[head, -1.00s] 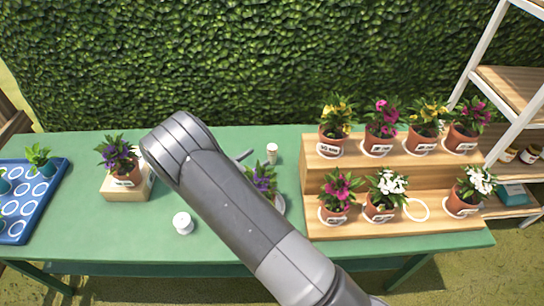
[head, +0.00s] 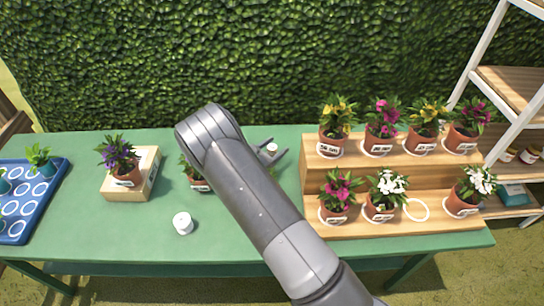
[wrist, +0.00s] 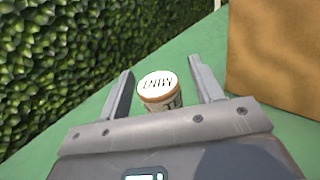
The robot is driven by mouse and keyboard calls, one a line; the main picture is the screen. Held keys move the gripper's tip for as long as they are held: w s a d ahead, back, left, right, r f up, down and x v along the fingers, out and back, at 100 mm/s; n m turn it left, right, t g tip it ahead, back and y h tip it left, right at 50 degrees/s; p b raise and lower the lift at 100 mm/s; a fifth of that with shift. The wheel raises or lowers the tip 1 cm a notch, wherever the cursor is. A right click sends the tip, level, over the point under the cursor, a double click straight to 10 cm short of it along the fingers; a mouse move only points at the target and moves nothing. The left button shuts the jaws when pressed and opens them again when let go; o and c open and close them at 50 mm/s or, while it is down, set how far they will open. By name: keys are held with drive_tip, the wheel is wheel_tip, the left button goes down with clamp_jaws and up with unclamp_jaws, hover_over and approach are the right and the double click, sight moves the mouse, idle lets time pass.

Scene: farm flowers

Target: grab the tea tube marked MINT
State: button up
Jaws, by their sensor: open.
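The tea tube (wrist: 161,88) has a white round lid with dark lettering that reads MINT upside down, and a brown rim below it. It stands upright on the green table, and its lower part is hidden by my gripper in the wrist view. My gripper (wrist: 161,68) is open, with one finger on each side of the tube and visible gaps between. In the head view the fingers (head: 273,153) show beside the tube.
A wooden tiered stand (head: 455,228) with several potted flowers is close on the right. A white round-topped container (head: 182,223) stands at the front. A potted plant (head: 199,185) is partly behind my arm.

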drive_tip(key=shift+w+d, duration=0.2)
drive_tip(key=shift+d, duration=0.05)
drive_tip(key=c, duration=1.1)
